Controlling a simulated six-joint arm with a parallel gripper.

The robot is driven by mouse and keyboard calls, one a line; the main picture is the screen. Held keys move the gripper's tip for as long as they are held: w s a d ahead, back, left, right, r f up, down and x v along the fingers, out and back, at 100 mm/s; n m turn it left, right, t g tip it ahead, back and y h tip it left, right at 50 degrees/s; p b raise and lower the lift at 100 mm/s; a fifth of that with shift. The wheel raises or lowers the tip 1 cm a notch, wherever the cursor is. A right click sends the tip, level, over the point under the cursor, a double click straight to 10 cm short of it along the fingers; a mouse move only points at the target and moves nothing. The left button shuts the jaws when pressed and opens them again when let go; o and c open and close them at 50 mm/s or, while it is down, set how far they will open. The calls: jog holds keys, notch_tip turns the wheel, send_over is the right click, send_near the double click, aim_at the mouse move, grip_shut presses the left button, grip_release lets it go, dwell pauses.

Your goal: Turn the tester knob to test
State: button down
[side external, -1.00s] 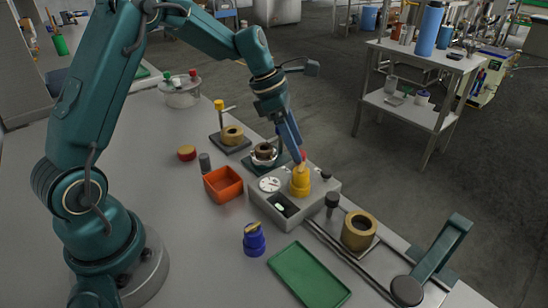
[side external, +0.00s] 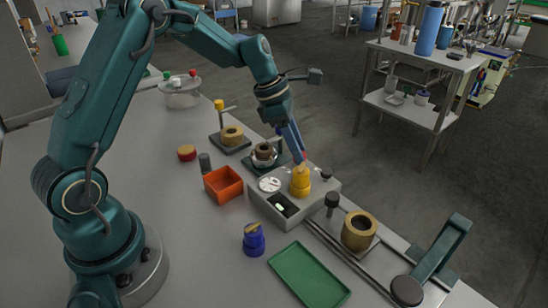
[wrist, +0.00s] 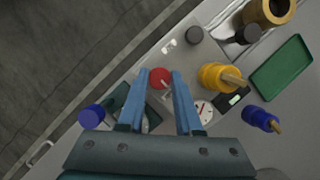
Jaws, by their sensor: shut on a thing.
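The tester (side external: 262,205) is a grey box with a white dial (side external: 269,184), a small display and a yellow part standing on it (side external: 300,185). In the wrist view a red round knob (wrist: 160,77) sits at the tester's edge, with small pale markings beside it. My gripper (wrist: 160,75) has its two blue fingers on either side of this knob and is shut on it. In the side view my gripper (side external: 302,160) reaches down behind the yellow part, which hides most of the knob. I cannot read the markings.
A dark round post (side external: 326,174) stands on the tester's far right corner. An orange bin (side external: 223,184), a blue-based part (side external: 254,240) and a green tray (side external: 308,278) lie nearby. A brass ring (side external: 359,231) is to the right. A stand with a blue top (wrist: 91,117) is close to my gripper.

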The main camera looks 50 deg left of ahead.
jog(key=m+g, duration=0.1)
jog(key=m, duration=0.2)
jog(key=m+g+h, duration=0.1)
jog(key=m, duration=0.2)
jog(key=shift+w+a, duration=0.15)
jog(key=m+g, duration=0.1)
jog(key=m, duration=0.2)
jog(key=shift+w+m+g, duration=0.1)
jog(key=shift+m+g, duration=0.2)
jog(key=shift+m, duration=0.1)
jog(key=shift+m+g, duration=0.4)
jog(key=shift+m, duration=0.6)
jog(key=c, duration=0.6)
grip_release()
jog(key=shift+n, duration=0.5)
